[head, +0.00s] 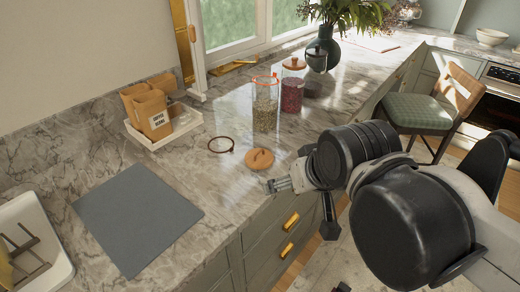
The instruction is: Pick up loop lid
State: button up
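A round tan lid (260,159) with a raised part on top lies flat on the marble counter near its front edge. It looks like the loop lid. My gripper (284,184) hangs at the counter's front edge, just right of the lid and a little nearer the camera. A gap of counter shows between them, and nothing visible is held. The gripper is seen side-on and partly hidden by my arm, so its opening is unclear.
Behind the lid stand a glass jar (265,107) with an orange rim and a jar of dark red contents (292,88). A thin dark ring (221,145) lies left of the lid. A grey mat (137,217) and a white tray with packets (185,126) are farther left.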

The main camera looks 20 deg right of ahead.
jog(key=o, duration=0.3)
jog(key=w+r+n+g+p, duration=0.2)
jog(key=w+r+n+g, duration=0.2)
jog(key=w+n, duration=0.7)
jog(key=n+g+p, duration=0.1)
jog(key=n+g, duration=0.2)
jog(key=n, duration=0.4)
send_over(258, 158)
notch_tip(258, 158, down, 7)
notch_tip(258, 158, down, 8)
jog(key=shift+f, duration=0.1)
jog(key=shift+w+d+f+p, duration=0.1)
jog(key=shift+f+p, duration=0.3)
jog(key=shift+f, duration=2.15)
